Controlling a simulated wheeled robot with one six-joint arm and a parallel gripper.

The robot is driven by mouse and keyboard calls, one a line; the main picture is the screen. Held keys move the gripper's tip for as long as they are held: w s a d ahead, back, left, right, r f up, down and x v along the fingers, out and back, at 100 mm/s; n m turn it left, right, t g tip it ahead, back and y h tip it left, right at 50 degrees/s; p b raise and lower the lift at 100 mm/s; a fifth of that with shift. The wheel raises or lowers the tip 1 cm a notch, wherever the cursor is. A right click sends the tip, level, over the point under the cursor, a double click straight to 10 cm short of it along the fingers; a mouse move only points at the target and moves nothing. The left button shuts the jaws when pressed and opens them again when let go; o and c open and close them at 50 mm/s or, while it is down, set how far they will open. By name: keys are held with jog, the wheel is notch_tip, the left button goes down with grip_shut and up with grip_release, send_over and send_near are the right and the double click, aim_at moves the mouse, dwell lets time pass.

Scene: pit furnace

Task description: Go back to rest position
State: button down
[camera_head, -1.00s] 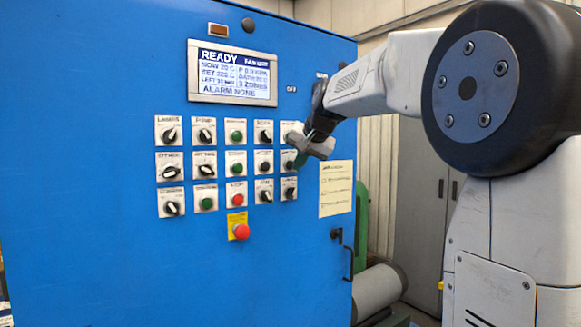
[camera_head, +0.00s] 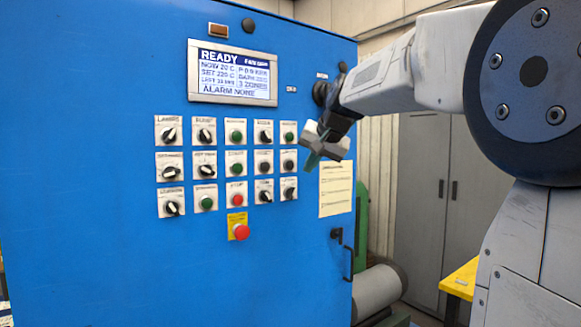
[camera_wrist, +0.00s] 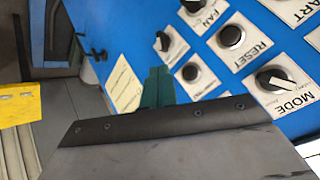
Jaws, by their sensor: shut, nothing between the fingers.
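My gripper (camera_head: 313,160) is in front of the right edge of the blue control panel (camera_head: 100,250), beside the right column of knobs and buttons and above the paper notice. It is shut and empty. In the wrist view its green fingers (camera_wrist: 158,88) are together, with the RESET button (camera_wrist: 231,37) and MODE knob (camera_wrist: 275,79) beyond to the right. The panel's display (camera_head: 233,72) reads READY and ALARM NONE. Whether the fingertips touch the panel cannot be told, but they appear apart from it.
A red emergency button (camera_head: 241,232) sits below the rows of controls. A paper notice (camera_head: 336,189) and a door handle (camera_head: 347,255) are at the panel's right. Grey cabinets (camera_head: 425,200), a grey cylinder (camera_head: 376,289) and a yellow surface (camera_head: 461,279) stand to the right.

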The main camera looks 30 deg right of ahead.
dwell(0.5)
jog(key=s+a+f+n+g, duration=0.2)
jog(key=s+a+f, duration=0.4)
jog(key=s, duration=0.5)
jog(key=s+a+f+n+g, duration=0.3)
jog(key=s+a+f, duration=0.3)
jog(key=s+f, duration=0.5)
jog(key=s+a+f+n+g, duration=0.2)
jog(key=s+a+f+n, duration=0.1)
jog(key=s+a+f, duration=0.4)
jog(key=s+f, duration=0.2)
jog(key=s, duration=0.2)
jog(key=shift+f+g+y, duration=0.15)
jog(key=shift+g+y, duration=0.15)
jog(key=shift+a, duration=0.1)
